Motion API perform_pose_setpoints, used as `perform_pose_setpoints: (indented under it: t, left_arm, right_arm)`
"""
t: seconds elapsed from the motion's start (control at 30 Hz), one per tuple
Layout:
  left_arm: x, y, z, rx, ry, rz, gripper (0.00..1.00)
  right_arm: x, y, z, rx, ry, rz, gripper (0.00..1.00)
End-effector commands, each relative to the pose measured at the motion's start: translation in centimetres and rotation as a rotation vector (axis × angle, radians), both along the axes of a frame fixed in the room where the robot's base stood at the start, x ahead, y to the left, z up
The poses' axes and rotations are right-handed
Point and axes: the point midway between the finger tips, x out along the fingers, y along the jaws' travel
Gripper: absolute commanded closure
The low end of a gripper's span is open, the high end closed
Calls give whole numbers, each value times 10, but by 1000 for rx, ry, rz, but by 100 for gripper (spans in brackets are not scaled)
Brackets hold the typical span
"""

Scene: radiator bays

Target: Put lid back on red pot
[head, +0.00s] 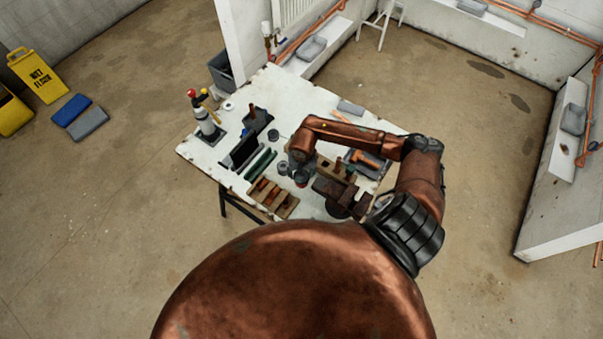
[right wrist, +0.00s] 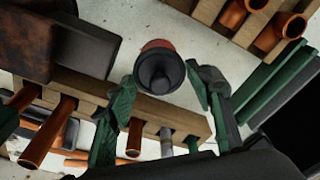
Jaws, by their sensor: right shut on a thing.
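The red pot (right wrist: 155,45) shows in the right wrist view as a reddish rim behind a dark round lid (right wrist: 158,72) with a knob facing the camera. In the head view the pot (head: 301,183) is a small reddish round thing on the table, partly under my right gripper (head: 299,170). My right gripper, with green finger pads, is shut on the lid, with one fingertip on each side of it. The lid is over the pot; I cannot tell whether it touches the rim. My left gripper is not in view.
The white table (head: 340,105) is crowded. A wooden rack with copper pipes (head: 272,196) stands on the near left, and another wooden rack (right wrist: 185,118) is close to the gripper. Green strips (head: 261,165) and a bottle (head: 205,122) are to the left. The table's back is clearer.

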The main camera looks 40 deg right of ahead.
Motion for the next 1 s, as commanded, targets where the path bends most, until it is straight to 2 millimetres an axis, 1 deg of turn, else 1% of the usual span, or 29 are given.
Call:
perform_pose_setpoints:
  t: [0.43,1.0]
  left_arm:
    - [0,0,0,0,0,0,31]
    - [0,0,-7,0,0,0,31]
  right_arm:
    - [0,0,0,-1,-1,0,65]
    - [1,0,0,0,-1,-1,65]
